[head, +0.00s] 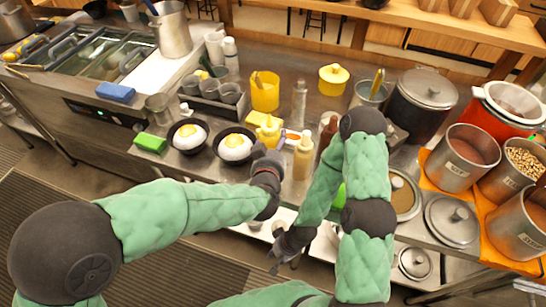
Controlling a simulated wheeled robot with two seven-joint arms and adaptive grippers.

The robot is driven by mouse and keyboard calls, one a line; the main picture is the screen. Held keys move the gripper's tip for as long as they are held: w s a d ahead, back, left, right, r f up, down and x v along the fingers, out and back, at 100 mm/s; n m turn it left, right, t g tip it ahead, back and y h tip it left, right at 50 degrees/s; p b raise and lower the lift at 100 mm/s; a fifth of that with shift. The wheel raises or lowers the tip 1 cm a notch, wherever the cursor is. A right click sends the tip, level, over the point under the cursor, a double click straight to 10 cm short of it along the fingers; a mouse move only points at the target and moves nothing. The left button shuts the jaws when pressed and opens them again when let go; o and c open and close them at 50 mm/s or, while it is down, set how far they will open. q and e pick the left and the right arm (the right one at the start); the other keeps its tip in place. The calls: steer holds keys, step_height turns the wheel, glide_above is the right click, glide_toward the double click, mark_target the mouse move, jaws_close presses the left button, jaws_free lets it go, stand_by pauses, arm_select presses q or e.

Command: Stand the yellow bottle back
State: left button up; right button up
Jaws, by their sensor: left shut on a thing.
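The yellow bottle (268,131) stands about upright on the steel counter, just right of the two egg bowls. My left gripper (270,150) is at the bottle's near side and is shut on it; the fingers hide its lower part. Whether its base touches the counter is hard to see. A tan bottle (302,157) stands close on the right. My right gripper (279,254) is lower in the picture, in front of the counter edge and away from the bottles. Its fingers are too small and dark to tell open from shut.
Two black bowls with egg toppings (187,136) (235,147) sit left of my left gripper. A clear bottle (299,103), a yellow cup (265,92) and a dark red bottle (327,132) stand nearby. Large pots (422,103) crowd the right side.

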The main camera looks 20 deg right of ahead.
arm_select(q)
steer(key=w+f, duration=0.1)
steer(key=w+f+b, duration=0.1)
steer(key=w+f, duration=0.1)
steer(key=shift+d+f, duration=0.3)
steer(key=shift+w+f+b, duration=0.2)
steer(key=shift+f+b, duration=0.75)
steer(key=shift+f, duration=0.8)
steer(key=shift+f, duration=0.2)
steer(key=o, duration=0.6)
steer(key=shift+o, duration=0.2)
